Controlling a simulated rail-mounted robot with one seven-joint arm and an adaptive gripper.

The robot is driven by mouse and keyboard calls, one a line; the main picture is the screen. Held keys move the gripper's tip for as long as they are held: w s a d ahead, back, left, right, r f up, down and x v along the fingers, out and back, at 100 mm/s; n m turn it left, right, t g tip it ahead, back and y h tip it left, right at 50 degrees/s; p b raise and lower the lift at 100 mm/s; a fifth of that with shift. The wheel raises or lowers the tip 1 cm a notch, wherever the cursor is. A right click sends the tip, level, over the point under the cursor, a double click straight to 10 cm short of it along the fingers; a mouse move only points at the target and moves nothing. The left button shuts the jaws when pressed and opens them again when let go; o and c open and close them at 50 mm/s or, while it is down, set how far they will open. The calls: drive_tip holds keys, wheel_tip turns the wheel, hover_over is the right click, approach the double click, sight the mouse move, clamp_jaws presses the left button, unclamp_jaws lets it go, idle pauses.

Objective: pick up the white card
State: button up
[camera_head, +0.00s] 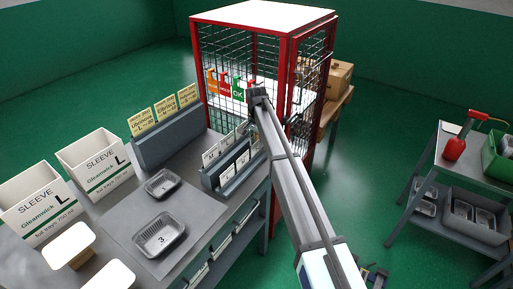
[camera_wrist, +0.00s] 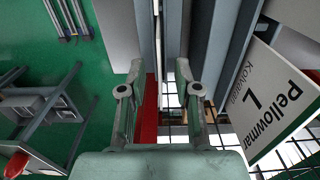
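Several white cards (camera_head: 228,171) stand in two rows in a small grey rack at the table's right edge in the head view. One large white card (camera_wrist: 272,98), printed "Pellowmar" and "L", shows at the right of the wrist view, outside my fingers. My gripper (camera_wrist: 160,68) is open in the wrist view, its two fingers apart over grey rack walls. In the head view my arm hides the gripper and part of the rack's right end.
A taller grey rack (camera_head: 172,140) with yellow cards stands behind. White sleeve boxes (camera_head: 92,163) and foil trays (camera_head: 160,233) are on the table at left. A red mesh cage (camera_head: 198,75) with hanging tags rises close behind the rack. A cart (camera_head: 441,178) stands at right.

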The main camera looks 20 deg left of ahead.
drive_tip(key=shift+f, duration=1.1)
clamp_jaws()
drive_tip(key=shift+r, duration=0.1)
